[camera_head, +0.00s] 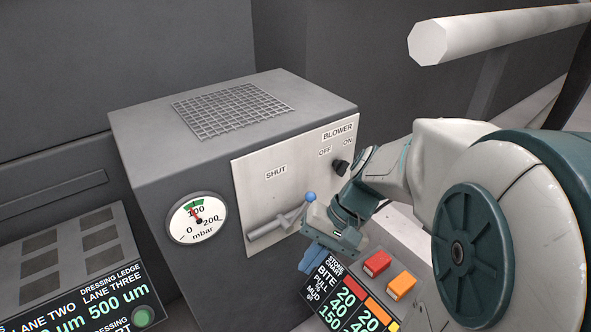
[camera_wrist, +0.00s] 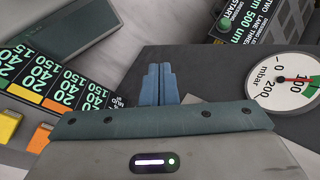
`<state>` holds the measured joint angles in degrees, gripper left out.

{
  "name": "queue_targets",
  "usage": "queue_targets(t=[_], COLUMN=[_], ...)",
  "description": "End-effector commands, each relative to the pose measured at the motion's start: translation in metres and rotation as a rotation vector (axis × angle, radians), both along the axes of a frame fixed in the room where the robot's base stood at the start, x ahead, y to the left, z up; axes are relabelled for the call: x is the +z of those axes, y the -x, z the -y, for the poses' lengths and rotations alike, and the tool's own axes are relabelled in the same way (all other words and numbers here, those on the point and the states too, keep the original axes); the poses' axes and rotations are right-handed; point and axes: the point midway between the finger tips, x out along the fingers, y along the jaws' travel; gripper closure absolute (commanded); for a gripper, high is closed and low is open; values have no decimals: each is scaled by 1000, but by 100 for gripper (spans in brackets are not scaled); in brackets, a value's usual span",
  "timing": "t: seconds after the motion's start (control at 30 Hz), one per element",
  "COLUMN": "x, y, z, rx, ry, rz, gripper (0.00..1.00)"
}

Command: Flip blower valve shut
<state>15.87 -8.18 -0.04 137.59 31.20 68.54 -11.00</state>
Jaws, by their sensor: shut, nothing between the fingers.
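The blower valve lever (camera_head: 276,223) is a grey bar on the pale plate (camera_head: 250,190) of the grey blower box. It lies nearly level, rising slightly to the right, with a blue ball (camera_head: 310,197) at its right end. The word SHUT is printed above it. The lever does not show in the wrist view.
A round mbar gauge (camera_head: 197,219) has its needle near 100. A black knob (camera_head: 341,167) marked OFF and ON is close above my wrist. Red (camera_head: 377,263) and orange (camera_head: 400,286) blocks sit on a panel below. A white rail (camera_head: 490,32) crosses the upper right.

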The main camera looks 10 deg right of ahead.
Motion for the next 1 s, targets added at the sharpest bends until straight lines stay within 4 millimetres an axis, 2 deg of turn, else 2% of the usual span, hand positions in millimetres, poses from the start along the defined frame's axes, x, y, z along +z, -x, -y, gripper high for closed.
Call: queue_targets(t=[0.03,0.23,0.37,0.57,0.7,0.9,1.0], x=[-18,-42,-55,-78,-96,-114,-118], y=[-8,-44,-73,-118,-142,-158,-160], z=[0,4,19,67,112,168,183], rx=[-43,-202,-318,-510,-646,-784,-820], ry=[-75,-382,-582,-873,-1043,-1187,-1219], rz=[-29,-72,-52,53,169,323,368], gripper=[100,100,100,100,100,100,100])
